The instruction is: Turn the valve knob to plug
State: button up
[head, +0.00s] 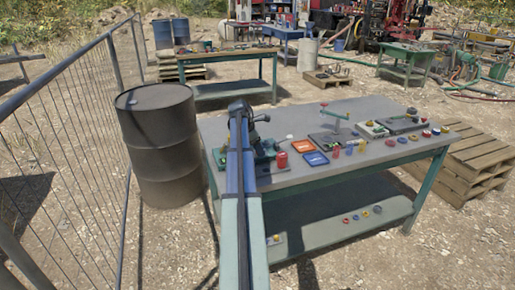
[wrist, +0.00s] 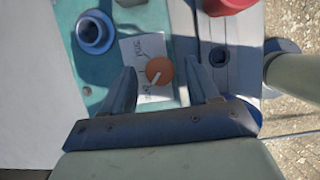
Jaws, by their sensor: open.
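The valve knob (wrist: 159,71) is a round orange-brown disc with a pale pointer line, in the wrist view. It sits on a white label card (wrist: 130,52) with dark handwriting, on a teal base. The pointer slants toward the lower left of the picture. My gripper (wrist: 170,80) is open, with one finger on each side of the knob and a gap to each. I cannot tell how far above the knob the fingertips are. In the head view my arm hides the knob and most of the gripper.
A blue round fitting (wrist: 93,33) stands left of the card, and a red part (wrist: 228,5) is at the top edge. In the head view the workbench (head: 385,166) holds a red can (head: 282,160) and trays right of my arm. A dark barrel (head: 160,145) stands left.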

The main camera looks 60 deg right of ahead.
jog(key=shift+c, duration=0.4)
jog(key=c, duration=1)
jog(key=shift+o, duration=0.2)
jog(key=m, duration=0.1)
jog(key=m+y, duration=0.1)
jog(key=m, duration=0.1)
jog(key=shift+w+d+g, duration=0.15)
jog(key=shift+d+g, duration=0.05)
jog(key=shift+g, duration=0.1)
jog(key=m+y, duration=0.1)
jog(key=m, duration=0.2)
jog(key=shift+d+m+g, duration=0.15)
jog(key=shift+m+g, duration=0.15)
jog(key=m+y, duration=0.1)
jog(key=m, duration=0.2)
jog(key=shift+d+y, duration=0.1)
jog(key=shift+y, duration=0.2)
jog(key=shift+m+y, duration=0.7)
jog(key=shift+m, duration=1.5)
